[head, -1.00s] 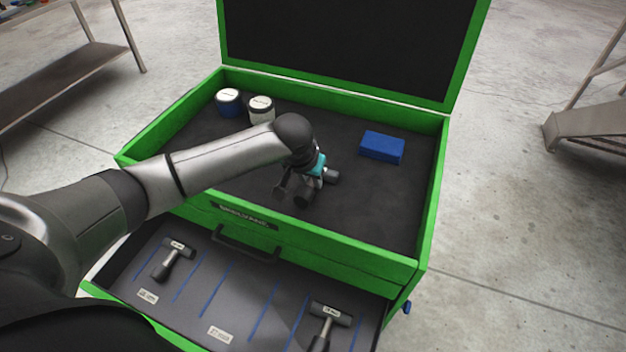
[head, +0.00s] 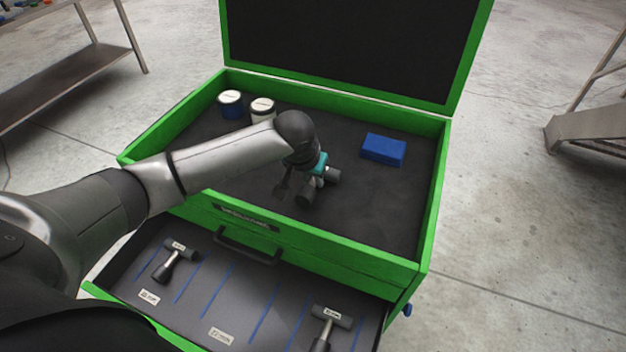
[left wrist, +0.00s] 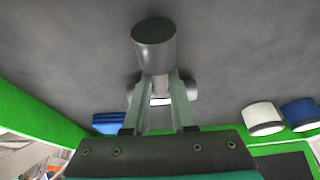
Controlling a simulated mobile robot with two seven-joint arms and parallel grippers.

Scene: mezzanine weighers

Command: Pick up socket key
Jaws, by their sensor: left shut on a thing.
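My left gripper (head: 316,182) is low over the dark floor of the green chest's upper tray. In the left wrist view its two fingers (left wrist: 160,92) are shut on the shank of a dark grey socket key (left wrist: 154,45). Two similar T-shaped keys lie in the open drawer, one at the left (head: 172,262) and one at the right (head: 328,324). My right gripper is out of view.
A blue box (head: 383,150) lies in the tray's right part. A blue jar (head: 231,106) and a white jar (head: 262,112) stand at its back left. The open drawer (head: 236,305) has blue dividing lines and labels. The raised lid (head: 484,40) stands behind.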

